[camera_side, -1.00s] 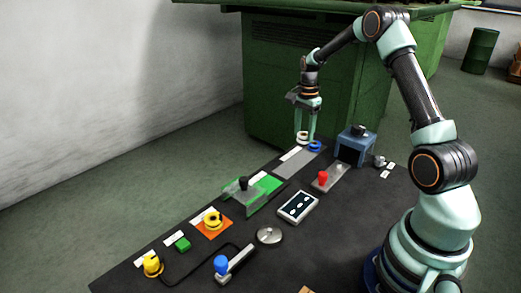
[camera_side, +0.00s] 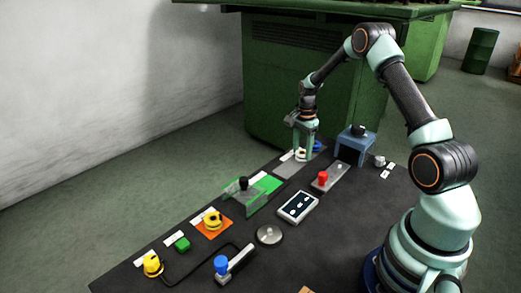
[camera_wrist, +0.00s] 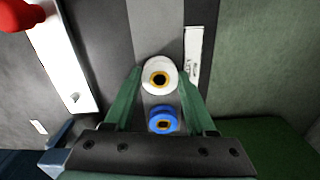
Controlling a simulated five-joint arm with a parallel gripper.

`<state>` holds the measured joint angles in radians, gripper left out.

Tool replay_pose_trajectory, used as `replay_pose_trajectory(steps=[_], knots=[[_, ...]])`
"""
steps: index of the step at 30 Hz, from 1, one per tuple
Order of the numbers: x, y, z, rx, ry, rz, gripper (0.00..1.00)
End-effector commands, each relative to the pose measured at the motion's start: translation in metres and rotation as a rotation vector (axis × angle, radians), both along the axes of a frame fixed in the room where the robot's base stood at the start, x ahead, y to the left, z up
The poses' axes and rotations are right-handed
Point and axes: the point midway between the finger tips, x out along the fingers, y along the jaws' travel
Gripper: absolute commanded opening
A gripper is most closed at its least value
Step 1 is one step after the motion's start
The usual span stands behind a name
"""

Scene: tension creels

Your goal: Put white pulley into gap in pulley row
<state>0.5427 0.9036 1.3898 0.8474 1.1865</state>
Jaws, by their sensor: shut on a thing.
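The white pulley (camera_wrist: 160,76) has a yellow ring around a dark centre. It is between the fingertips of my gripper (camera_wrist: 161,80), which is shut on it. In the side view, the white pulley (camera_side: 300,156) is low at the fingertips of my gripper (camera_side: 302,153), over the grey plate (camera_side: 289,170). I cannot tell whether it touches the plate. A blue pulley (camera_wrist: 164,121) is close beside the white one, on the side nearer the gripper body in the wrist view. In the side view, the blue pulley (camera_side: 317,147) is partly hidden behind a finger.
A blue stand (camera_side: 354,143) is to the right of the plate, and a red knob on a grey base (camera_side: 323,177) is in front. A green fixture (camera_side: 252,193) is to the left. A white label strip (camera_wrist: 194,55) runs beside the plate. The plate's front part is bare.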

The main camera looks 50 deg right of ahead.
Motion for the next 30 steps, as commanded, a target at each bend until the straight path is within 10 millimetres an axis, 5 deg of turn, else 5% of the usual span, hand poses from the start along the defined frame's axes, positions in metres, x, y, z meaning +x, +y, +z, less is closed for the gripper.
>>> replay_pose_trajectory(steps=[1, 3, 16, 30], knots=[[0.0, 0.0, 0.0, 0.0, 0.0, 0.0, 0.67], [0.0, 0.0, 0.0, 0.0, 0.0, 0.0, 0.86], [0.0, 0.0, 0.009, 0.0, -0.001, 0.0, 0.86], [0.001, -0.001, 0.098, -0.002, -0.004, 0.0, 0.86]])
